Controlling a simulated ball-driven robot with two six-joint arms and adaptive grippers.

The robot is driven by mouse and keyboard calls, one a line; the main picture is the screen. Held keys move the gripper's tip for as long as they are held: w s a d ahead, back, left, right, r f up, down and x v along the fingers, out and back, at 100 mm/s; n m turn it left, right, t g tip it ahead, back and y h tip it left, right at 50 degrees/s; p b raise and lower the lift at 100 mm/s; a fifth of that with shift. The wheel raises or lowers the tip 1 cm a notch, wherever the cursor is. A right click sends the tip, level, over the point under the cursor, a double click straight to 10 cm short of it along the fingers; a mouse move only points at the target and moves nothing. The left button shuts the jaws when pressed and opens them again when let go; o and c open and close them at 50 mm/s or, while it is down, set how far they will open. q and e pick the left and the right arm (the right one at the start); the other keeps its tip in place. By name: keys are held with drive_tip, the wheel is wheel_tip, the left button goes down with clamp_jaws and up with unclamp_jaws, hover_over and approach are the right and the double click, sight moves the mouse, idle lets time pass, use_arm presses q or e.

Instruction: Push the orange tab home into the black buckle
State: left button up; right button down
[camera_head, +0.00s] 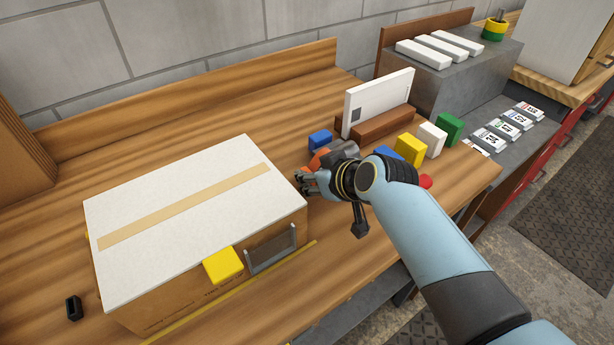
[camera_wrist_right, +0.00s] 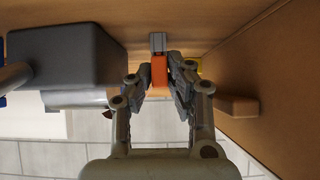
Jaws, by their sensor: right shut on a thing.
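The orange tab (camera_wrist_right: 159,70) is held between the fingers of my right gripper (camera_wrist_right: 159,85) in the right wrist view, its grey metal tongue (camera_wrist_right: 158,42) pointing away from the gripper. In the head view my right gripper (camera_head: 306,183) is beside the right end of the large box, and its fingers hide most of what it holds. A small black piece with a slot, which looks like the buckle (camera_head: 73,307), lies on the table at the lower left, apart from the tab. My left gripper is not in view.
The white-topped cardboard box (camera_head: 130,285) stands between gripper and buckle, with a yellow block (camera_head: 223,265) at its front. A dark grey body (camera_wrist_right: 80,60) is close left of the fingers in the wrist view. Coloured blocks (camera_head: 410,149) and a white panel (camera_head: 378,100) stand behind.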

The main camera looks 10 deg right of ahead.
drive_tip(key=shift+r+p, duration=0.55)
drive_tip(key=shift+r, duration=0.35)
drive_tip(key=shift+r+p, duration=0.5)
wheel_tip(320, 180, up, 5)
drive_tip(key=p, duration=0.4)
drive_tip(key=shift+f, duration=0.2)
drive_tip(key=shift+f, duration=0.1)
